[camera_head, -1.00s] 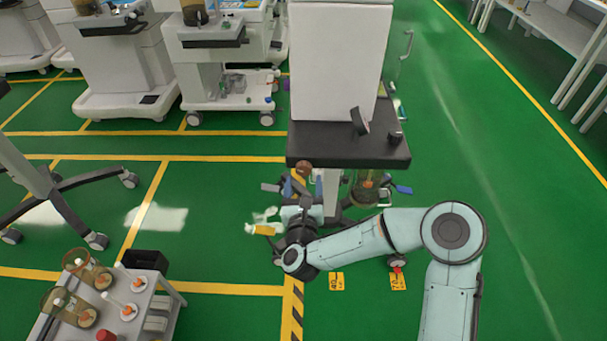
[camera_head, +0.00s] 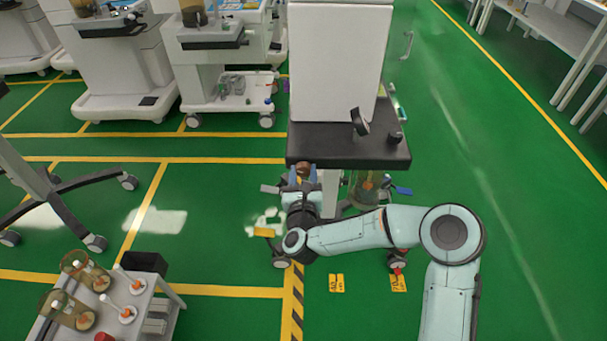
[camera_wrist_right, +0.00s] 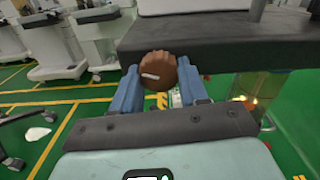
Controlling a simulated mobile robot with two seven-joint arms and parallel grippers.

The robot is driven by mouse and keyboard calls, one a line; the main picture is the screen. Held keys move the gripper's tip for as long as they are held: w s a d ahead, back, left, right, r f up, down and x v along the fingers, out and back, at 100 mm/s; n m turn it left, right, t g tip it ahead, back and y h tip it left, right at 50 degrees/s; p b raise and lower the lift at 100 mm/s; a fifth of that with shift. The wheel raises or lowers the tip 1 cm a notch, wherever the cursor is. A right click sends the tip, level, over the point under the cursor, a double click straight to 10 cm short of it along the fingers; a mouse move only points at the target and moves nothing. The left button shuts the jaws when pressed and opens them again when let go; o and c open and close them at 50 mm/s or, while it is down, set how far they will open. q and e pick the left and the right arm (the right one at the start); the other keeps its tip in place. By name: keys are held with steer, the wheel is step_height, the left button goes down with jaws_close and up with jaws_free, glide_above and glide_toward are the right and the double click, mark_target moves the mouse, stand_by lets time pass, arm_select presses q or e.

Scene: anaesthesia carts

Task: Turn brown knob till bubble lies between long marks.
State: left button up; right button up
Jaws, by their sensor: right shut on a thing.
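The brown knob (camera_wrist_right: 158,70) is round and ridged with a white mark line that tilts slightly. It sits at the front edge of the cart's black top (camera_wrist_right: 220,42). In the head view the knob (camera_head: 303,168) shows as a small brown spot under the front left of that top (camera_head: 345,148). My right gripper (camera_wrist_right: 157,85) has its blue fingers on both sides of the knob and is shut on it. It also shows in the head view (camera_head: 303,178). The bubble and the long marks cannot be made out. My left gripper is out of view.
A white cart column (camera_head: 335,60) rises from the black top. An amber canister (camera_head: 365,188) hangs below it. A small trolley (camera_head: 160,302) with amber canisters stands at the lower left. Other carts (camera_head: 225,75) stand behind at left. Green floor is free at right.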

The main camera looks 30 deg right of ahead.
steer(key=shift+n, duration=0.4)
steer(key=n, duration=0.2)
steer(key=shift+n, duration=0.4)
steer(key=n, duration=0.2)
steer(key=shift+n, duration=0.4)
steer(key=n+b, duration=0.2)
steer(key=n, duration=0.4)
steer(key=shift+s+d, duration=0.1)
steer(key=shift+d, duration=0.05)
steer(key=n, duration=0.3)
steer(key=shift+r+n, duration=0.15)
steer(key=shift+n, duration=0.25)
steer(key=n, duration=0.2)
steer(key=shift+r+n+b, duration=0.1)
steer(key=shift+n+b, duration=0.2)
steer(key=shift+n, duration=0.1)
steer(key=n, duration=0.3)
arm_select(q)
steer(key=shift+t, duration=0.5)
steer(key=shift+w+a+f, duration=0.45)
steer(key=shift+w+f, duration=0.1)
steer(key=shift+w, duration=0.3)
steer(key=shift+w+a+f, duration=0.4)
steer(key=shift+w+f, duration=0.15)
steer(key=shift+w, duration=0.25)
arm_select(e)
steer(key=shift+r+n, duration=0.1)
steer(key=shift+n, duration=0.7)
arm_select(q)
steer(key=shift+p, duration=0.3)
